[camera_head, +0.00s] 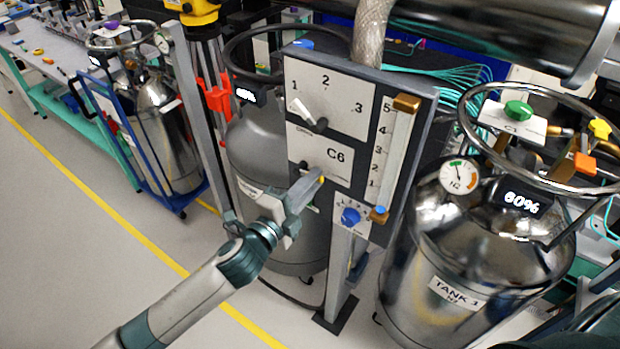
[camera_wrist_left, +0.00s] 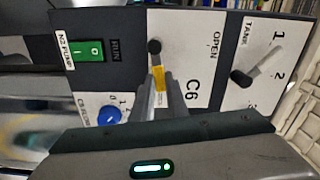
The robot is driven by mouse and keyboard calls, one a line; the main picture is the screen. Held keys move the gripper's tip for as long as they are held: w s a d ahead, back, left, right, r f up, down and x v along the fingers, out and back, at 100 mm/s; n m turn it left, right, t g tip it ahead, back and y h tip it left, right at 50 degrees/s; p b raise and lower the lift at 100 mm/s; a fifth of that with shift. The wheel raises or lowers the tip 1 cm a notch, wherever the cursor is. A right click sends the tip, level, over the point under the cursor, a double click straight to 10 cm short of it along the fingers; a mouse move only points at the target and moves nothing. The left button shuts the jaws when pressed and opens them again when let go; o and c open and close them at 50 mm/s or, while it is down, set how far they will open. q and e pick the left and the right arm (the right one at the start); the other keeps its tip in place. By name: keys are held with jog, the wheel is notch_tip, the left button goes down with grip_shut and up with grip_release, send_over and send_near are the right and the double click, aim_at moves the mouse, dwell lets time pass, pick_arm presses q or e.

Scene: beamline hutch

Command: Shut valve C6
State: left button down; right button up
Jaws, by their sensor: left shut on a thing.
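The C6 valve plate (camera_head: 337,155) is a white plate on the upright grey panel, marked C6. It also shows in the left wrist view, turned on its side (camera_wrist_left: 202,75), with the word OPEN. My left gripper (camera_head: 312,186) is at the lower part of this plate, shut on the C6 lever (camera_wrist_left: 158,78). The lever has a dark pivot and a yellow piece. In the wrist view it runs from the pivot down between the fingers, across from the direction of OPEN. The fingers hide part of it. My right gripper is not in view.
A tank selector (camera_head: 311,107) sits directly above C6. A blue knob (camera_head: 350,216) sits below right, and a green pump switch (camera_wrist_left: 88,50) shows in the wrist view. A steel tank (camera_head: 455,270) stands right of the panel, a grey dewar (camera_head: 258,150) behind left.

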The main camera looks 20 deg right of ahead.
pick_arm(q)
jog(key=shift+f+m, duration=0.15)
jog(key=shift+m, duration=0.15)
jog(key=c, duration=1.7)
grip_release()
jog(key=shift+c, duration=0.2)
jog(key=shift+s, duration=0.1)
jog(key=b+v, duration=0.4)
jog(key=v, duration=1.3)
jog(key=shift+b, duration=0.3)
jog(key=shift+a+f, duration=0.1)
jog(key=shift+a, duration=0.05)
